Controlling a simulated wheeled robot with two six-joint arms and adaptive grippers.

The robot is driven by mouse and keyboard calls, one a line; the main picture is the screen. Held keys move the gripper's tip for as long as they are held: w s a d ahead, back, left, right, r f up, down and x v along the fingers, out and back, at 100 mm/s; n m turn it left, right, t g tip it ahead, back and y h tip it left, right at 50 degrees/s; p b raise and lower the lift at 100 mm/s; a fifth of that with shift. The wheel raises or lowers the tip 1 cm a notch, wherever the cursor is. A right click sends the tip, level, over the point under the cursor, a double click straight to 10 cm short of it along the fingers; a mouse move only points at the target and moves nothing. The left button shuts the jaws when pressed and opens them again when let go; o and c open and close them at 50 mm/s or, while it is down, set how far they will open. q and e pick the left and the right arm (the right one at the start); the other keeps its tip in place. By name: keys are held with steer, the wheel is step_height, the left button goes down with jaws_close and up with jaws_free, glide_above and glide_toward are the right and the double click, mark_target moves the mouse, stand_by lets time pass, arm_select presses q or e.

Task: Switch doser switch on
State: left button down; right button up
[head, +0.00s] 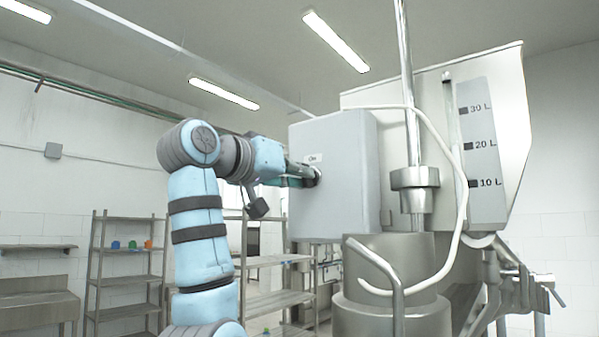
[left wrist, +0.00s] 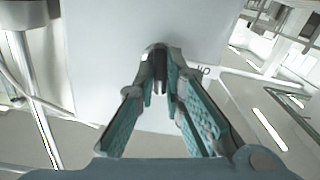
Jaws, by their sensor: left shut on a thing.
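The doser switch (head: 317,176) is a small dark knob on the left face of a grey control box (head: 345,205). A small white label (head: 309,157) above it reads "On". My left gripper (head: 304,174) reaches the box from the left with its fingertips at the knob. In the left wrist view, the teal-padded fingers of the left gripper (left wrist: 162,88) close in on the dark knob (left wrist: 157,52). They are shut on it and partly hide it. The knob's exact turn is hard to tell. My right gripper is in neither view.
A steel hopper (head: 508,130) with litre marks stands behind the box. A steel cylinder (head: 395,255), a vertical rod (head: 404,80) and a white hose (head: 455,140) are in front of it. Metal shelves (head: 125,275) stand at the back left.

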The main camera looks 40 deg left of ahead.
arm_select(q)
steer(key=shift+f+m, duration=0.1)
steer(key=shift+m, duration=1)
steer(key=c, duration=1.7)
jaws_free()
steer(key=s, duration=0.7)
steer(key=shift+s, duration=0.25)
steer(key=shift+w+d, duration=0.1)
steer(key=shift+w, duration=0.05)
